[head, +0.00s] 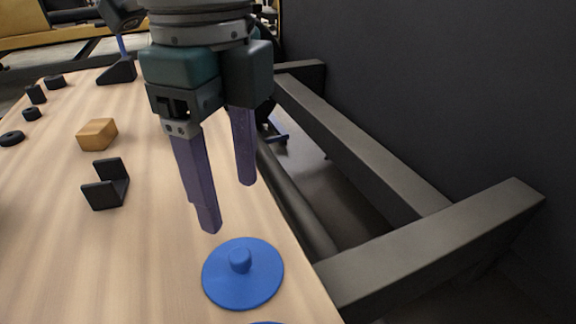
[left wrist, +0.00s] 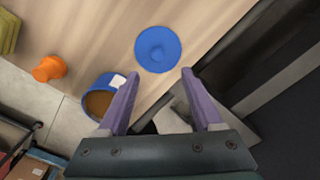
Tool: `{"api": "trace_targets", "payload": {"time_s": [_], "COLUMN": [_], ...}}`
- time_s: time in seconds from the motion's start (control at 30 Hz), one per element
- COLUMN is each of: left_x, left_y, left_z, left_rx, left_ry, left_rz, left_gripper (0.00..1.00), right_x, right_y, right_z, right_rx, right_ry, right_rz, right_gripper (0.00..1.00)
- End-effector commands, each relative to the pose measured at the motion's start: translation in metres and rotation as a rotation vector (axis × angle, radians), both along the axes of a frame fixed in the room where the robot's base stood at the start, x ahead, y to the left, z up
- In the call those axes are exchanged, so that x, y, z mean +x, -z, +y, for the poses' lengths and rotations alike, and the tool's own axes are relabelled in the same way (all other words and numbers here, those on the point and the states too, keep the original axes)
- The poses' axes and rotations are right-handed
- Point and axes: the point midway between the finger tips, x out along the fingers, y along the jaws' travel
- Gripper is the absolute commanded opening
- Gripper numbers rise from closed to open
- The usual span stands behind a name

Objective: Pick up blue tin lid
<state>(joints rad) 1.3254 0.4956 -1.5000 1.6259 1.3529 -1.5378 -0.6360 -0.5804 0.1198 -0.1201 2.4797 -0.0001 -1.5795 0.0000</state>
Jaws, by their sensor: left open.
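The blue tin lid (head: 226,288) is a flat round disc with a small knob, lying knob up on the wooden table near its right edge. It also shows in the left wrist view (left wrist: 146,58), just beyond the fingertips. My left gripper (head: 228,202) is open and empty, its purple fingers pointing down above the table's edge. The lid lies in front of and apart from the fingers. In the left wrist view the fingertips (left wrist: 161,76) stand on either side of the line to the lid. My right gripper is not in view.
A tan block (head: 97,134), a black bracket (head: 106,186) and several small black pieces lie on the table's left part. A blue container (left wrist: 93,82) and an orange object (left wrist: 49,68) show in the left wrist view. A dark beam frame (head: 430,245) runs along the right.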

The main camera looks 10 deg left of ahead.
Motion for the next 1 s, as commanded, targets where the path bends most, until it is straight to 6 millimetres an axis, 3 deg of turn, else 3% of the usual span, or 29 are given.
{"api": "trace_targets", "payload": {"time_s": [0.6,0.93,1.0], "left_x": [0.000,0.000,0.000], "left_y": [0.090,0.096,0.096], "left_z": [0.001,0.000,0.000], "left_rx": [0.000,-0.001,-0.001], "left_ry": [-0.001,0.000,0.000], "left_rz": [0.001,-0.001,-0.001], "left_gripper": [0.67,0.67,0.59], "right_x": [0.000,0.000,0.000], "right_y": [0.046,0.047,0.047], "right_z": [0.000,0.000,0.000], "right_rx": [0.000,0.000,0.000], "right_ry": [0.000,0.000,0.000], "right_rz": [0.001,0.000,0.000], "right_gripper": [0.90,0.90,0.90]}}
